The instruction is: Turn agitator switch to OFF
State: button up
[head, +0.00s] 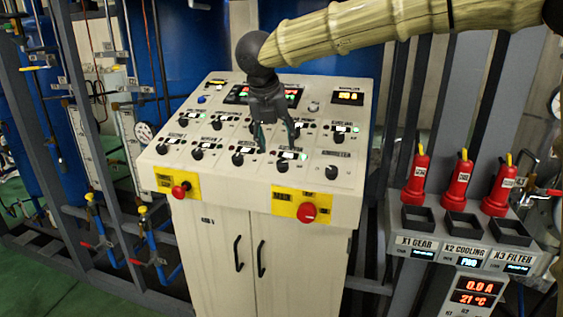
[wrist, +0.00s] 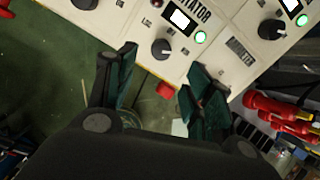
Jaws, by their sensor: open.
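The agitator switch is a black rotary knob (wrist: 160,49) in the wrist view, under a label of which "TATOR" is readable. A lit white display and a glowing green lamp (wrist: 200,38) sit beside it. In the head view this knob (head: 282,164) appears in the front row of the sloped cream control panel (head: 225,178). My gripper (head: 277,139) is over the panel, pointing down, with its fingers apart. In the wrist view my gripper (wrist: 168,63) has one dark green finger on each side below the knob, with nothing between them. Contact with the panel cannot be told.
Several similar knobs stand close around, including one at the right (wrist: 272,29). Red emergency buttons (head: 307,212) on yellow plates are on the panel's front edge. A rack with red plugs (head: 459,180) stands at the right. Blue tanks (head: 185,45) and grey frames are behind.

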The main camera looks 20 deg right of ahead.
aim_at(282, 163)
jog(key=p+x, duration=0.1)
jog(key=x, duration=0.8)
jog(key=shift+d+p, duration=0.1)
jog(key=shift+p, duration=0.25)
jog(key=shift+c, duration=0.2)
jog(key=c, duration=1)
